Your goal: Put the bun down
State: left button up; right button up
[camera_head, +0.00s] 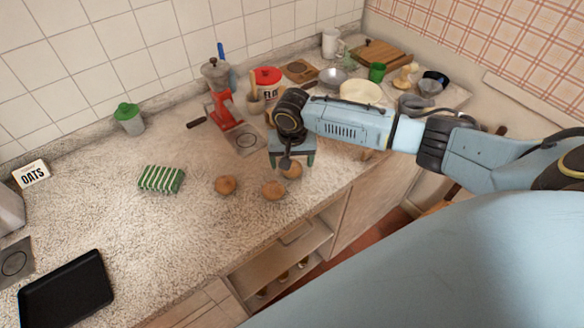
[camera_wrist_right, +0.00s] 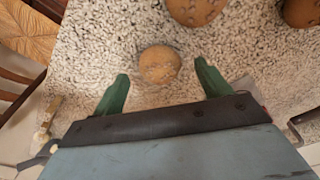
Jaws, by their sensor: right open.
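Three round brown buns lie on the speckled counter (camera_head: 130,225). One bun (camera_head: 291,170) is under my right gripper (camera_head: 292,163) in the head view, partly hidden by it. In the right wrist view a bun (camera_wrist_right: 159,64) rests on the counter between and just beyond the tips of the open green fingers (camera_wrist_right: 164,80), with a gap on each side. The other two buns, a middle one (camera_head: 273,189) and a left one (camera_head: 225,185), lie to the left in the head view. My left gripper is not in view.
A green striped cloth (camera_head: 161,179) lies left of the buns. A red grinder (camera_head: 221,100) stands behind them. A black tray (camera_head: 66,291) lies at the front left. The counter's front edge and open shelves (camera_head: 280,262) are close to the buns.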

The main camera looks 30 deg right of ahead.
notch_tip(320, 180, down, 2)
jog(key=shift+w+d+f, duration=0.1)
jog(key=shift+w+f, duration=0.05)
jog(key=shift+f, duration=0.05)
jog(key=c, duration=1.2)
